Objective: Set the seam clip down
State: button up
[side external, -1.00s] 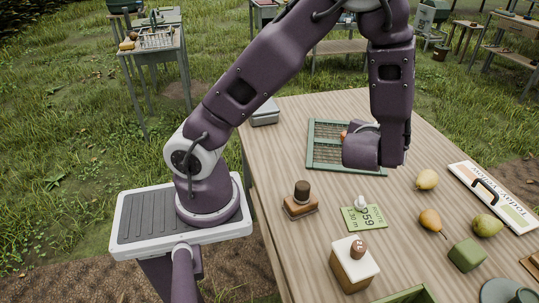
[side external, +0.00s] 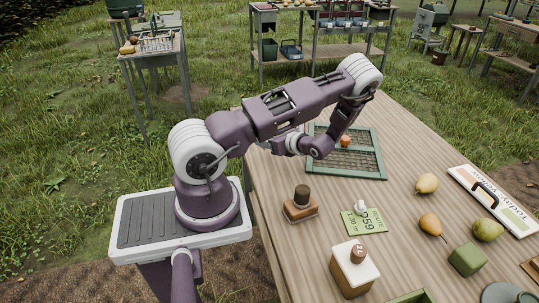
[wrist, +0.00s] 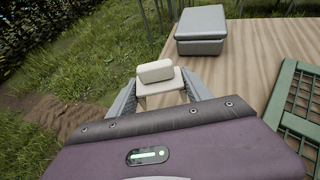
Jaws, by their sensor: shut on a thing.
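My gripper (wrist: 161,90) shows in the wrist view with its two grey fingers on either side of a cream, block-like seam clip (wrist: 155,71). The fingers are shut on it. The clip is near the edge of the wooden table (wrist: 238,82), in front of a grey lidded box (wrist: 201,30). I cannot tell whether its underside touches the wood. In the side view my arm hides the fingers, the clip and the grey box.
A green mesh rack (side external: 381,157) with an orange thing (side external: 345,141) on it lies right of my gripper; it also shows in the wrist view (wrist: 277,96).

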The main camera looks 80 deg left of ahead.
aim_at(270, 158)
notch_tip(270, 158, down, 6)
jog(key=shift+r, duration=0.2)
jog(key=shift+f, duration=0.15)
jog(key=o, duration=1.3)
jog(key=shift+o, duration=0.2)
